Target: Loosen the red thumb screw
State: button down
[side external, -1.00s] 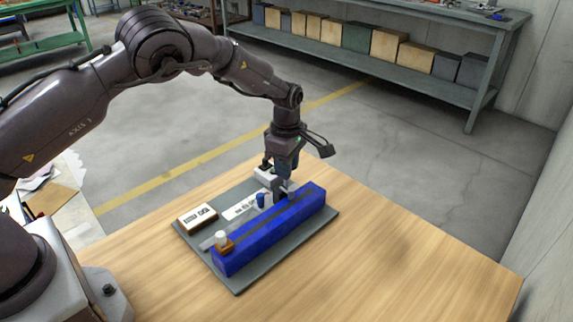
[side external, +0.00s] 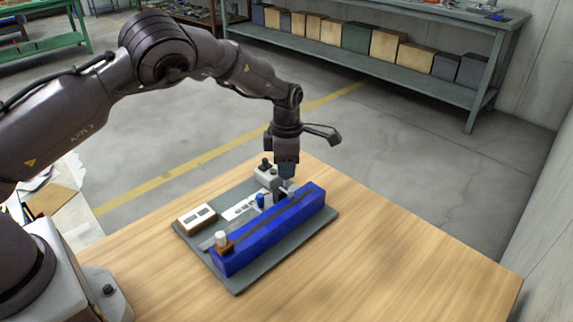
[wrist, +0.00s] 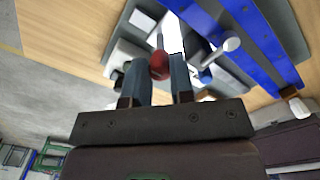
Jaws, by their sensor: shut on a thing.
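The red thumb screw (wrist: 160,65) sits between the two fingers of my gripper (wrist: 162,76) in the wrist view, and the fingers are shut on it. In the side view my gripper (side external: 287,180) points down at the far end of the blue bar (side external: 262,238); the red screw is hidden there. The blue bar lies along a grey baseplate (side external: 238,285) and also crosses the upper right of the wrist view (wrist: 240,30). A light grey block (side external: 266,176) stands beside my gripper.
A blue knob (side external: 261,201) stands close to my gripper. A white knob (side external: 222,239) on a brown block is at the bar's near end. A white-topped box (side external: 197,216) and a pale plate (side external: 240,208) lie on the left. The wooden table (side external: 400,250) is clear on the right.

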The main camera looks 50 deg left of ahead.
jog(key=c, duration=1)
grip_release()
notch_tip(320, 180, up, 13)
